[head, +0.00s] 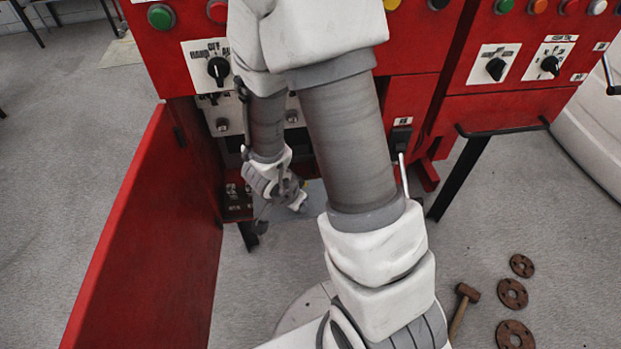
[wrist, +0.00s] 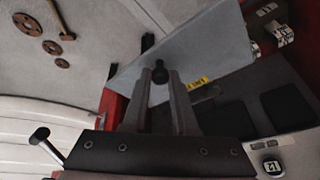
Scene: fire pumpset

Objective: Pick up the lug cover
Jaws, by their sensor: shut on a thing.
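The lug cover appears to be the flat, pale grey plate (wrist: 205,45) in the wrist view, with a small dark knob (wrist: 160,71) near its edge. My gripper (wrist: 160,82) is shut on the lug cover at this knob, one finger on each side. The plate extends beyond the fingertips and lies tilted in the picture. In the head view, part of the lug cover (head: 316,194) shows behind my wrist, low in front of the open red cabinet. My arm hides much of the cabinet's inside there, and the fingertips are hard to make out.
The open red cabinet door (head: 150,250) stands left of my arm. The red panel above carries a rotary switch (head: 218,69). A black support leg (head: 462,175) stands at right. A hammer (head: 463,308) and rusty flanges (head: 513,293) lie on the floor at lower right.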

